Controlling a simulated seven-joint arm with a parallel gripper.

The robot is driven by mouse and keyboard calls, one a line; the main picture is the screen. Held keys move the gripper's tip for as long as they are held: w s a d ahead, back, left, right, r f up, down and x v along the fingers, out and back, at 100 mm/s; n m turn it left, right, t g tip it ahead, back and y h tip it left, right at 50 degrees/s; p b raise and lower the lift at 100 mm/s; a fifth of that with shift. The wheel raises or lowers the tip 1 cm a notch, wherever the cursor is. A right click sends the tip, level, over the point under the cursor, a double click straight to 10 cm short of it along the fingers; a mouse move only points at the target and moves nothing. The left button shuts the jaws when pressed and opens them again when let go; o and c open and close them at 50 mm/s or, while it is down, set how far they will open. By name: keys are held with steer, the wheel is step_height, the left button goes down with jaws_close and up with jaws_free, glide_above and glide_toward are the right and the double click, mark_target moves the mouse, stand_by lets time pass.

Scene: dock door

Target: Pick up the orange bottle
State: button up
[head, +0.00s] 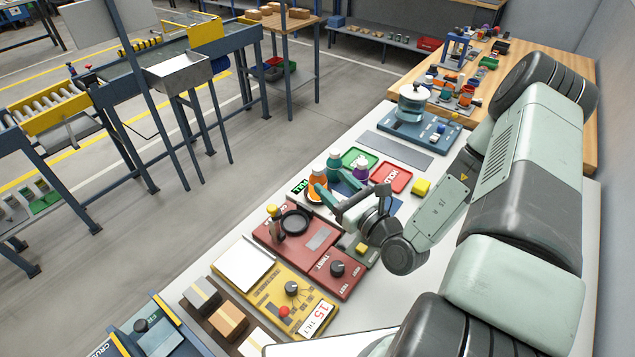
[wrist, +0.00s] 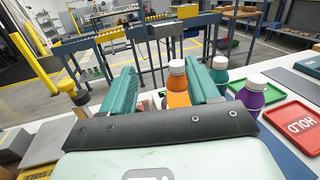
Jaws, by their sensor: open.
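The orange bottle (wrist: 177,90) with a white cap stands upright in the wrist view, between the two teal fingers of my gripper (wrist: 163,88). In the head view the orange bottle (head: 317,188) is partly hidden by the fingers. My gripper (head: 330,196) is open and low around the bottle; I cannot tell whether either finger touches it. A teal bottle (wrist: 219,72) stands just right of the right finger, partly hidden by it. A purple bottle (wrist: 250,93) stands further right. Both have white caps.
A red HOLD tray (head: 390,178) and a green tray (head: 359,158) lie beyond the bottles. A red TWIST panel (head: 318,266) with a dark ring and knob lies nearer, beside a yellow TILT panel (head: 262,298).

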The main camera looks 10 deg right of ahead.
mark_target(321, 174)
steer(key=w+f+m+h, duration=0.1)
steer(key=w, duration=0.1)
steer(key=w+f+m+h, duration=0.1)
steer(key=w+f, duration=0.1)
steer(key=shift+a, duration=0.15)
steer(key=shift+f+x, duration=0.2)
steer(key=shift+x, duration=1.35)
steer(key=shift+f+x, duration=0.25)
steer(key=shift+x, duration=1.3)
steer(key=shift+c, duration=0.3)
jaws_close()
